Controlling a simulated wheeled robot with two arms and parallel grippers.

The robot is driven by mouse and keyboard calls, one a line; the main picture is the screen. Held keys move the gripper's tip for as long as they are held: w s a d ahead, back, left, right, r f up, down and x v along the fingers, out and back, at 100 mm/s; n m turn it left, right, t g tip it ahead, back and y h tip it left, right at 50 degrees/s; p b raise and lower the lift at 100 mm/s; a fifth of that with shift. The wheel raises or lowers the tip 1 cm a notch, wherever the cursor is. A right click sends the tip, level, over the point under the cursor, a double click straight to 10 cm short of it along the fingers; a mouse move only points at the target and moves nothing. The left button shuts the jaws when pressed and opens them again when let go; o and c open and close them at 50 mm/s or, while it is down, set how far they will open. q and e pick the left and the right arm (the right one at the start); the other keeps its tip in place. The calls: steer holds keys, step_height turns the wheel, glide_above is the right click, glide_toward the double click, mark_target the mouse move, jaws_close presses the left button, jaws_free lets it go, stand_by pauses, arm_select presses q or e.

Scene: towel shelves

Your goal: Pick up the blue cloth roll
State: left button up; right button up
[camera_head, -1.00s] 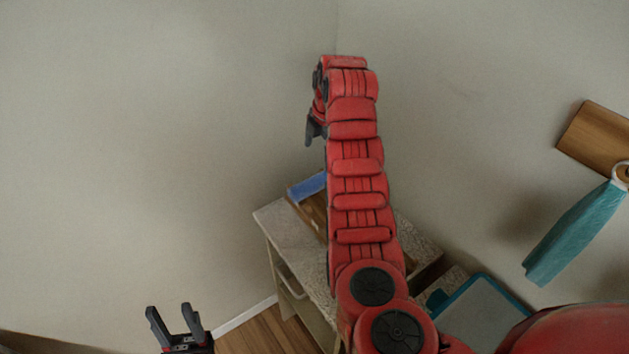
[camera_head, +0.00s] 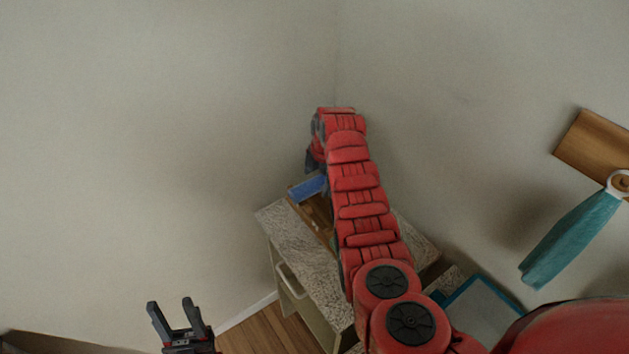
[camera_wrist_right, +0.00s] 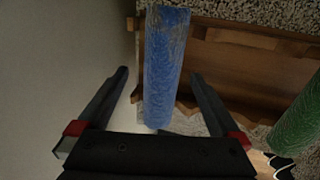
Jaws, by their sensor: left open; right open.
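The blue cloth roll (camera_head: 308,188) lies on a wooden rack (camera_head: 318,222) on top of the small cabinet, partly hidden by my right arm in the head view. In the right wrist view the blue cloth roll (camera_wrist_right: 165,70) stretches from the top edge down between the fingers. My right gripper (camera_wrist_right: 158,75) is open, with one finger on each side of the roll and a gap to both. Whether it is level with the roll I cannot tell. My left gripper (camera_head: 174,305) is open and empty at the lower left of the head view.
The cabinet (camera_head: 276,220) has a speckled top and stands in the wall corner. A green roll (camera_wrist_right: 298,120) lies on the rack to the right. A teal towel (camera_head: 570,240) hangs from a wooden wall board (camera_head: 595,145). A teal-edged bin (camera_head: 480,310) stands at lower right.

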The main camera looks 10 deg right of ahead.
mark_target(316, 179)
steer(key=shift+w+a+f, duration=0.1)
steer(key=shift+f, duration=0.35)
steer(key=c, duration=1.5)
steer(key=shift+o, duration=0.2)
steer(key=shift+r, duration=0.15)
steer(key=b+v, duration=0.1)
steer(key=v, duration=0.2)
steer(key=w+b+v, duration=0.1)
steer(key=v, duration=0.2)
steer(key=w+b+v, duration=0.1)
steer(key=v, duration=0.2)
steer(key=shift+a+r+b, duration=0.35)
steer(key=shift+r, duration=0.15)
steer(key=shift+a, duration=0.1)
